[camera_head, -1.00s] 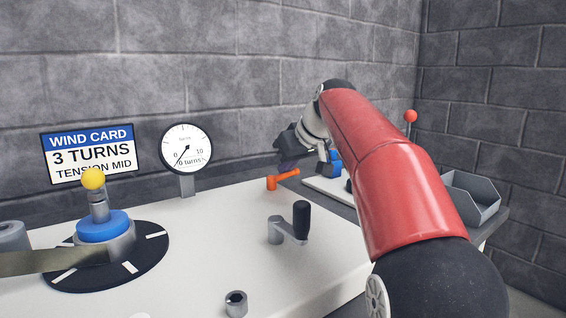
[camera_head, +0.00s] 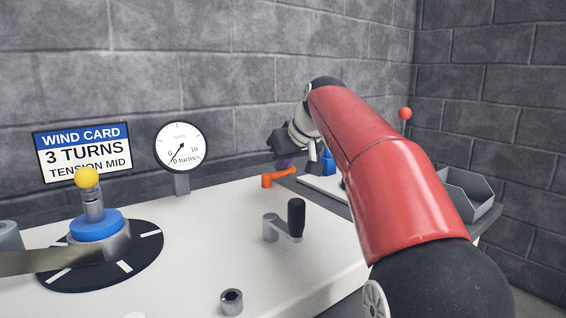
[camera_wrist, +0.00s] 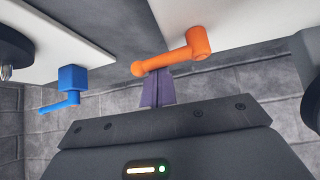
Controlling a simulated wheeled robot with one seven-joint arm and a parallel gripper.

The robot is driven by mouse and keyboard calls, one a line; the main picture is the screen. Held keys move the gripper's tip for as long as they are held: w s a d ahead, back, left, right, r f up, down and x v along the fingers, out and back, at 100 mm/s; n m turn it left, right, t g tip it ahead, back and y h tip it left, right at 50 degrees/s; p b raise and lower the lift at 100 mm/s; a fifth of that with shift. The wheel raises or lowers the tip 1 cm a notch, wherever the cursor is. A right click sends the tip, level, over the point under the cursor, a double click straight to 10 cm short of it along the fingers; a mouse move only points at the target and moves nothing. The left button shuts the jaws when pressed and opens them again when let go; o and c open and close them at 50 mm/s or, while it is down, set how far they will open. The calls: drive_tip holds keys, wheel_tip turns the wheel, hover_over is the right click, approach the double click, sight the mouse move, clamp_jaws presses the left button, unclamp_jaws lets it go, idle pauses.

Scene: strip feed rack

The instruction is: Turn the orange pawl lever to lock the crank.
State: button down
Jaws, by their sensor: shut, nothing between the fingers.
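The orange pawl lever (camera_head: 279,177) stands near the back edge of the white bench top, its arm pointing right in the head view. In the wrist view the orange lever (camera_wrist: 172,53) lies just beyond my fingertips, with its free end close to them. My gripper (camera_wrist: 157,82) is shut and empty, its purple fingers together; whether they touch the lever I cannot tell. In the head view my gripper (camera_head: 286,163) is small and partly hidden behind my wrist, just above the lever. The crank (camera_head: 285,223) with its black upright handle stands in front of the lever.
A blue lever (camera_wrist: 70,86) is on a white panel at the left of the wrist view. A gauge (camera_head: 180,147) and a wind card reading 3 turns (camera_head: 83,152) stand at the back. A yellow-knobbed blue hub (camera_head: 96,225) is at left, a grey bin (camera_head: 468,196) at right.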

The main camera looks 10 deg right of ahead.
drive_tip(key=s+m+h, duration=0.1)
drive_tip(key=m, duration=0.1)
drive_tip(key=s+m+h, duration=0.1)
drive_tip(key=m+h, duration=0.1)
drive_tip(key=shift+d+p, duration=0.1)
drive_tip(key=shift+p, duration=0.25)
drive_tip(key=m+h, duration=0.1)
drive_tip(key=s+m+h, duration=0.1)
drive_tip(key=m, duration=0.1)
drive_tip(key=m+h, duration=0.1)
drive_tip(key=shift+s+a+m+g+h+p, duration=0.2)
drive_tip(key=shift+s+m+g+h+p, duration=0.1)
drive_tip(key=shift+m, duration=0.1)
drive_tip(key=m+h, duration=0.1)
drive_tip(key=s+m+g+h, duration=0.1)
drive_tip(key=m, duration=0.1)
drive_tip(key=shift+s+a+m+g, duration=0.1)
drive_tip(key=shift+a+m+g, duration=0.2)
drive_tip(key=shift+a, duration=0.05)
drive_tip(key=shift+s+a, duration=0.45)
drive_tip(key=shift+a, duration=0.1)
drive_tip(key=shift+s+a, duration=0.1)
drive_tip(key=shift+a, duration=0.1)
